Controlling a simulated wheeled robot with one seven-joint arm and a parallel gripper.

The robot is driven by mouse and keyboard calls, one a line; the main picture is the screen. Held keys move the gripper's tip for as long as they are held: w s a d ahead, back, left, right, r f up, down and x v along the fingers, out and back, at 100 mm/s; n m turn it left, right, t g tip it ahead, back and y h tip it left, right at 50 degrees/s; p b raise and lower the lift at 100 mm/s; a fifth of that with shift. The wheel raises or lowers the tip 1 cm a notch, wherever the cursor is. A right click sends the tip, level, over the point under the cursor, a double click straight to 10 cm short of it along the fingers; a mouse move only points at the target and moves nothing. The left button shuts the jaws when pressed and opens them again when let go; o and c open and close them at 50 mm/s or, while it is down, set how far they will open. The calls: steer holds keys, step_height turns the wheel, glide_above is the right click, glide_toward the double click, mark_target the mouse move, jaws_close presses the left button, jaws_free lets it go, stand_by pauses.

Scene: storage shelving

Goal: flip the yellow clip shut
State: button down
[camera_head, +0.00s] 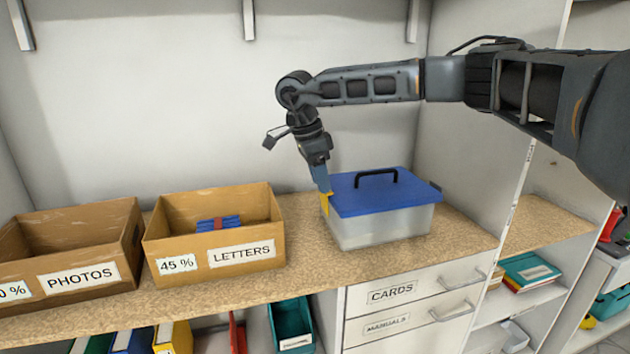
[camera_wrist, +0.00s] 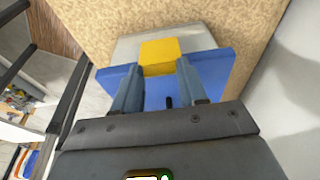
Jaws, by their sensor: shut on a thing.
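The yellow clip (camera_head: 325,202) is at the left end of a clear box (camera_head: 385,228) with a blue lid (camera_head: 385,195). The lid lies on the box and has a black handle on top. My gripper (camera_head: 322,180) points down at the box's left end, with its fingertips at the clip. In the wrist view the yellow clip (camera_wrist: 160,55) sits between my two fingertips (camera_wrist: 156,72), and my gripper is shut on it. The clip overlaps the lid's edge there; whether it is latched I cannot tell.
A cardboard box labelled LETTERS (camera_head: 215,240) stands left of the clear box, and one labelled PHOTOS (camera_head: 70,260) stands further left. Shelf wall is close on the right. Drawers labelled CARDS (camera_head: 395,292) and MANUALS are below. Some bare counter (camera_head: 310,240) shows between the boxes.

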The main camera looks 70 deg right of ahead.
steer(key=shift+s+d+r+t+y, duration=0.1)
steer(key=shift+s+d+t+y, duration=0.3)
steer(key=shift+t, duration=0.2)
steer(key=c, duration=0.6)
jaws_free()
step_height(320, 180, up, 8)
steer(key=b, duration=0.1)
steer(key=shift+w+a+b, duration=0.3)
steer(key=shift+w+b, duration=0.05)
steer(key=shift+f, duration=0.2)
